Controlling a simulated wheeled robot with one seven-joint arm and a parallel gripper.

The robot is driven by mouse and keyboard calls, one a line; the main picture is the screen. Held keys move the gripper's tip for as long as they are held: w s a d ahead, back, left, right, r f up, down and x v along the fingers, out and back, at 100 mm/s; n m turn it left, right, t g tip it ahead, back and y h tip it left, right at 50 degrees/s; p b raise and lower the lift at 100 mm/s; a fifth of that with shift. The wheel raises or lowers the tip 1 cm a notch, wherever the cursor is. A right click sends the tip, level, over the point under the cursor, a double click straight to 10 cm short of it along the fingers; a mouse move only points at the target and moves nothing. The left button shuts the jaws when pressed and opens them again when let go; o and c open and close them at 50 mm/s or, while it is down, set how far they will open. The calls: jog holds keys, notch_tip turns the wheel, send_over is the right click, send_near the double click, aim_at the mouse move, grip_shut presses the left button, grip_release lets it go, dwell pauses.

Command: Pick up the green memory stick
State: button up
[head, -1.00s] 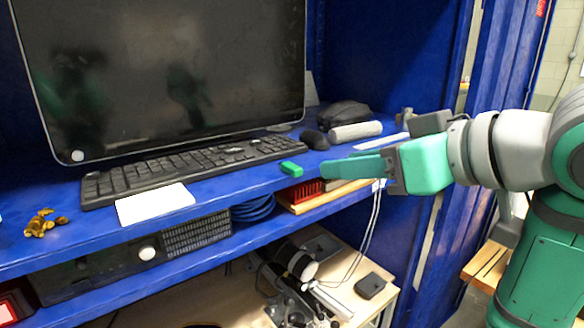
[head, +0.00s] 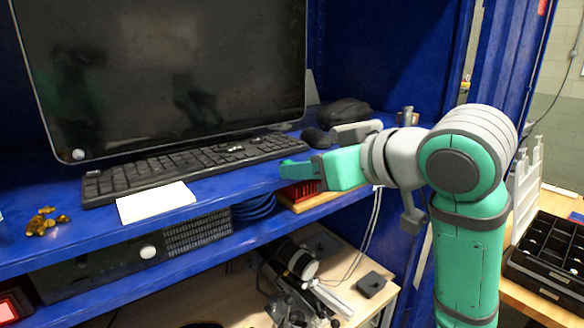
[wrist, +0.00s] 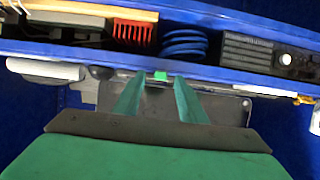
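The green memory stick (wrist: 160,76) shows in the wrist view between the tips of my gripper's two fingers, with a gap to each side. In the head view it cannot be told apart from the green fingers, which cover the spot where it lay on the blue shelf near the front edge. My gripper (head: 288,168) reaches in from the right, low over the shelf at that spot. In the wrist view, my gripper (wrist: 158,78) has its fingers apart and is open.
A black keyboard (head: 190,164) lies just behind, in front of a large monitor (head: 170,70). A white pad (head: 156,202) and gold pieces (head: 45,222) lie to the left. A dark mouse (head: 315,138) is behind the gripper. The blue shelf (head: 232,186) is clear left of the gripper.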

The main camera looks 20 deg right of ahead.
grip_shut()
jog(key=shift+r, duration=0.1)
